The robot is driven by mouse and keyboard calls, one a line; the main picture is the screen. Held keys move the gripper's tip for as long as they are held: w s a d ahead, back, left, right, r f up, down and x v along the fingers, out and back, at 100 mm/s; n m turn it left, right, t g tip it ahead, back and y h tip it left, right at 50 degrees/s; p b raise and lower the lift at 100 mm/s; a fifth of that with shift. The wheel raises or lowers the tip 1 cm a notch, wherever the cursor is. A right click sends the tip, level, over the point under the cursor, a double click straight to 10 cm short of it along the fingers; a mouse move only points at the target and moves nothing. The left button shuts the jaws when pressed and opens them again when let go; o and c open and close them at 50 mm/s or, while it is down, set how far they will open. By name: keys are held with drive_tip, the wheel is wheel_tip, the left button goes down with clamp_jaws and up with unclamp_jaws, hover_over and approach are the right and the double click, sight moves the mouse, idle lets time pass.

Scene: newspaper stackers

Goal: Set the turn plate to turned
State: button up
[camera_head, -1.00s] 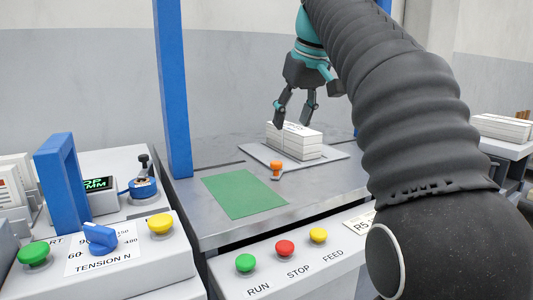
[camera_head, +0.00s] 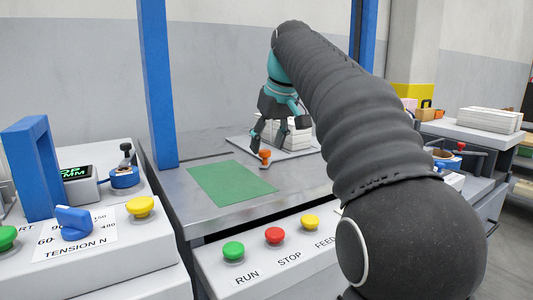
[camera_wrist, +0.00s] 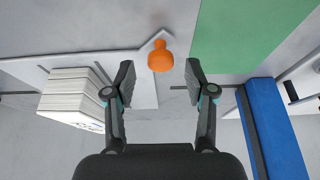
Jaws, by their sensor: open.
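The turn plate (camera_head: 240,143) is a light grey plate on the machine's table, with a stack of white papers (camera_head: 298,135) on it. An orange knob (camera_head: 265,156) stands at its near corner. In the wrist view the plate (camera_wrist: 140,92) fills the middle left, with the orange knob (camera_wrist: 160,58) at its corner and the paper stack (camera_wrist: 75,98) to the left. My gripper (camera_head: 268,150) is open and empty. In the wrist view its two fingers (camera_wrist: 159,76) stand apart on either side, with the knob just beyond and between the tips. I cannot tell whether they touch it.
A green mat (camera_head: 232,182) lies beside the plate. A blue post (camera_head: 158,85) rises at the left. A panel with green, red and yellow buttons (camera_head: 275,236) is in front, and a tension control box (camera_head: 75,222) stands left. My arm hides the right part.

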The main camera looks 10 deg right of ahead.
drive_tip(key=shift+x, duration=0.85)
clamp_jaws()
